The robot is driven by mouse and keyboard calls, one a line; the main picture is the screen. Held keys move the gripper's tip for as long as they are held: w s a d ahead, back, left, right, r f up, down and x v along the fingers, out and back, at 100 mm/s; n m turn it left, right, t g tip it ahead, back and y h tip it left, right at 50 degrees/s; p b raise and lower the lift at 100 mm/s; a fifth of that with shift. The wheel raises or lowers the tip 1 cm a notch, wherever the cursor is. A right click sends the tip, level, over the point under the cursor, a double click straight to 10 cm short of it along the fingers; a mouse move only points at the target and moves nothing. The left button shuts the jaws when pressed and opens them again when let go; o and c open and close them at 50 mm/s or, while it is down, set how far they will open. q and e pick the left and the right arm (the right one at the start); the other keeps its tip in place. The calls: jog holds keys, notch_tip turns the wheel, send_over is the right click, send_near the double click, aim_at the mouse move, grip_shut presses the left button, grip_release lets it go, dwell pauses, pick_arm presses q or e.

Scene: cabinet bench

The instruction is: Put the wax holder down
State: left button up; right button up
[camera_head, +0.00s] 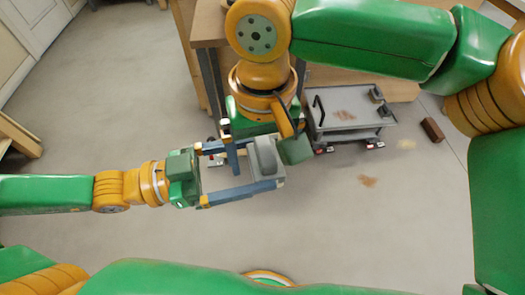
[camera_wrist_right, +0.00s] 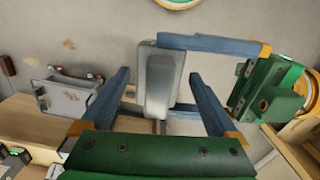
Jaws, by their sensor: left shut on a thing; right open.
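The wax holder (camera_head: 266,158) looks like a grey, rounded block, and it also shows in the right wrist view (camera_wrist_right: 160,82). My left gripper (camera_head: 272,165) comes in from the left and is shut on it, with a blue finger on each side, holding it above the floor. My right gripper (camera_wrist_right: 158,76) reaches in from above in the head view. It is open, its two blue fingers spread on either side of the wax holder in the right wrist view. I cannot tell whether they touch it. The holder's underside is hidden.
A grey cart (camera_head: 318,128) with a stained top and small dark items stands to the right. A wooden bench (camera_head: 208,30) is behind my right arm. A brown block (camera_head: 432,130) lies on the floor. The floor at left and lower right is mostly clear.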

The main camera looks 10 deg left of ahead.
jog(key=c, duration=1.3)
pick_arm(q)
jog(key=o, duration=1.4)
pick_arm(e)
grip_shut()
